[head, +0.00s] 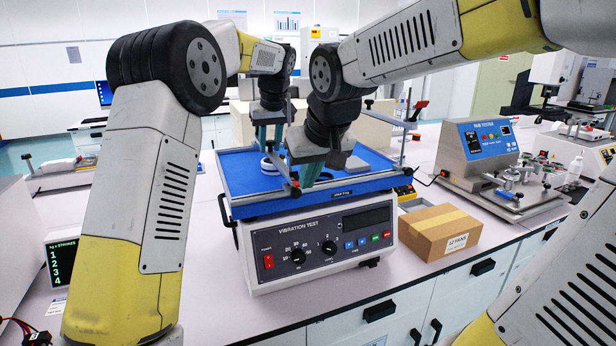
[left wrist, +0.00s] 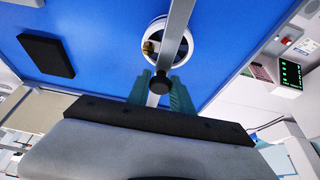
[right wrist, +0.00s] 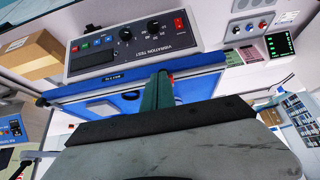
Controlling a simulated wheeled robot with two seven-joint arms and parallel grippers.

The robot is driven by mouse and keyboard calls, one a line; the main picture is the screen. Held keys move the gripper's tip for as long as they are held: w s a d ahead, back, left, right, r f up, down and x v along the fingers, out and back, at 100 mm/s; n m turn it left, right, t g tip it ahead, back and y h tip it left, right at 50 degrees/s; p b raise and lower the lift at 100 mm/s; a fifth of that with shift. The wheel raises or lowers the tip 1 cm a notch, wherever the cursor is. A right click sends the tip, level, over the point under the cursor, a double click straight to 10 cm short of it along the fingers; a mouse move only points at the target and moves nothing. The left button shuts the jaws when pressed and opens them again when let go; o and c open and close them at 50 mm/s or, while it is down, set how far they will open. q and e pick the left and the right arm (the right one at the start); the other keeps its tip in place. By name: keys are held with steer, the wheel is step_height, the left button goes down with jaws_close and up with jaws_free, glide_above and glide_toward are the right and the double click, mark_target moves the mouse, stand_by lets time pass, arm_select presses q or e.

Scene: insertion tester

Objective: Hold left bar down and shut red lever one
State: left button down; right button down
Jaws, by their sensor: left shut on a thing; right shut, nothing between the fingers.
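The left bar (left wrist: 181,20) is a silver strip with a black knob (left wrist: 160,84), crossing over a white ring-shaped part on the blue platform (head: 236,178). My left gripper (head: 268,146) is shut on the bar; its teal fingers also show in the left wrist view (left wrist: 160,95). My right gripper (head: 309,180) is shut and empty by the platform's front edge. In the right wrist view a small red piece, likely red lever one (right wrist: 171,77), shows beside its fingertips (right wrist: 158,88); whether they touch is unclear. My gripper largely hides this lever in the head view.
The vibration tester's panel (head: 325,240) is below the platform. A second red lever (head: 420,105) stands up at the right bar's post. A cardboard box (head: 440,232) and the rub tester (head: 480,150) are to the right.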

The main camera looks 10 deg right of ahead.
arm_select(q)
steer(key=shift+w+r, duration=0.1)
steer(key=shift+r, duration=0.1)
arm_select(e)
steer(key=shift+s+d+f, duration=0.1)
steer(key=shift+s+f, duration=0.15)
steer(key=shift+f, duration=0.1)
arm_select(q)
steer(key=shift+f, duration=0.15)
arm_select(e)
steer(key=s+d+r, duration=0.2)
steer(key=s, duration=0.8)
steer(key=shift+s+d, duration=0.25)
steer(key=shift+d, duration=0.15)
steer(key=shift+r, duration=0.1)
arm_select(q)
steer(key=c, duration=1.1)
jaws_free()
steer(key=shift+o, duration=0.2)
